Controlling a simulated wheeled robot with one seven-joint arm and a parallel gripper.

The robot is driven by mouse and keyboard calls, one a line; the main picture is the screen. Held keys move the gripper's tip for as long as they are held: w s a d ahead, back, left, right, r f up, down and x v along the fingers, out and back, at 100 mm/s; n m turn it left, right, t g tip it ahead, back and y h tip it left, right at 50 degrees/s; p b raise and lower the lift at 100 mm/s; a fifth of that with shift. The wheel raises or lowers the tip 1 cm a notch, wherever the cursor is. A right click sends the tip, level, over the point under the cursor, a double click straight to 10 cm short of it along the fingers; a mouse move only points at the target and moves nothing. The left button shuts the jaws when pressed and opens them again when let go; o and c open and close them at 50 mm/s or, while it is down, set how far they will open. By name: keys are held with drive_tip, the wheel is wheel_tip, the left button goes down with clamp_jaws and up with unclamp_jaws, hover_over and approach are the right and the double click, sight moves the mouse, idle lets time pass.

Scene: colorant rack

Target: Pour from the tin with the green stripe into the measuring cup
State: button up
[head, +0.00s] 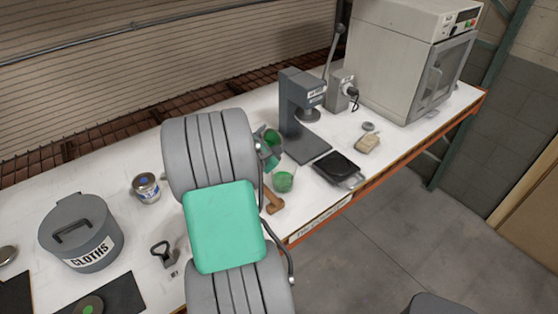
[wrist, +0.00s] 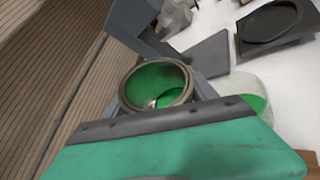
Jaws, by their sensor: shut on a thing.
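My gripper (head: 266,150) is shut on an open metal tin (wrist: 131,101) with green paint inside. The tin also shows in the head view (head: 272,138), partly hidden by my arm. It looks tilted, its mouth towards the right, above and close to the measuring cup. Its stripe is not clearly visible. The clear measuring cup (head: 284,181) stands on the bench just below and right of the tin, with green liquid in it. In the wrist view the cup (wrist: 246,86) is partly hidden behind my gripper's body.
A grey press (head: 292,105) stands behind the cup, and a black tray-like scale (head: 338,167) is to its right. A brown wooden-handled tool (head: 272,201) lies by the front edge. A blue-banded tin (head: 146,188) and a cloths bin (head: 82,235) stand left.

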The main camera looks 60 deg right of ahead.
drive_tip(key=w+n, duration=0.1)
drive_tip(key=w+f+n+g, duration=0.1)
drive_tip(key=w+f+n+g+y, duration=0.1)
drive_tip(key=shift+w+d+f, duration=0.25)
drive_tip(key=shift+w+d, duration=0.05)
drive_tip(key=shift+w, duration=0.05)
drive_tip(key=shift+w+d+r+n+g+y, duration=0.1)
drive_tip(key=shift+w+r+n+g, duration=0.2)
drive_tip(key=shift+r, duration=0.4)
drive_tip(key=shift+r+n+g+y, duration=0.1)
drive_tip(key=shift+r+n, duration=0.25)
drive_tip(key=shift+r, duration=0.4)
drive_tip(key=shift+w+d+r+n+g+y, duration=0.1)
drive_tip(key=shift+w+r+n+g, duration=0.2)
drive_tip(key=shift+r, duration=0.4)
drive_tip(key=shift+s, duration=0.15)
